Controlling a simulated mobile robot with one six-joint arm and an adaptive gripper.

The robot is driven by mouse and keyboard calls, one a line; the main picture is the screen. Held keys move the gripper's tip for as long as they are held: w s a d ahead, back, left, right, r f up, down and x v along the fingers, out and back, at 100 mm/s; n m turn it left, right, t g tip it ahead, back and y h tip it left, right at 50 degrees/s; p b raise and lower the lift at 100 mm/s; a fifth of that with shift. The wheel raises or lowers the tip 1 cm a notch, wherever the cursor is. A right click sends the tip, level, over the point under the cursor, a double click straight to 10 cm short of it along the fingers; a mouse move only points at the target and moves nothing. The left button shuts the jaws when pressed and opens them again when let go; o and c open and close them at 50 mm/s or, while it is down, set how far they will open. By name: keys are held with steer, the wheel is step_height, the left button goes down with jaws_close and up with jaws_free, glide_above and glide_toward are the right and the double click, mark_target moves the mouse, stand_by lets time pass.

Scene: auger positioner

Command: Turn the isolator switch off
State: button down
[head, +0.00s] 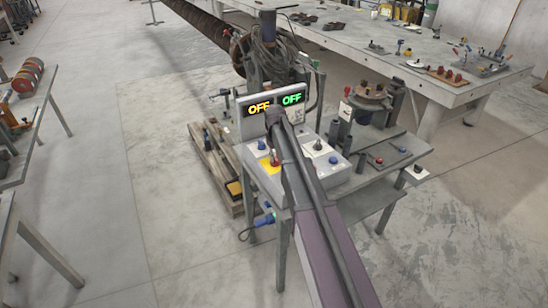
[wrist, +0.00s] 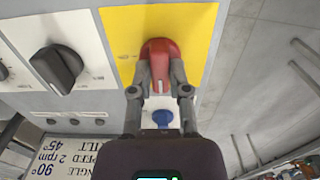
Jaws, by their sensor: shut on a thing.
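The isolator switch is a red rotary knob (wrist: 159,55) on a yellow plate (wrist: 118,28), seen in the wrist view. In the head view the red knob (head: 274,157) shows small on the yellow plate (head: 267,167), at the left of the control panel. My gripper (wrist: 161,90) has one finger on each side of the knob's near end and is shut on it. A white mark on the knob lies between the fingers and points toward my gripper's palm. In the head view my arm hides part of the panel.
Two displays above the panel read OFF, one yellow (head: 259,108) and one green (head: 292,99). A black knob (wrist: 57,68) sits left of the red knob, and a blue button (wrist: 162,118) lies just below it, between my fingers. A wooden pallet (head: 222,170) stands left of the bench.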

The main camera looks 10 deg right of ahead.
steer(key=c, duration=0.6)
jaws_free()
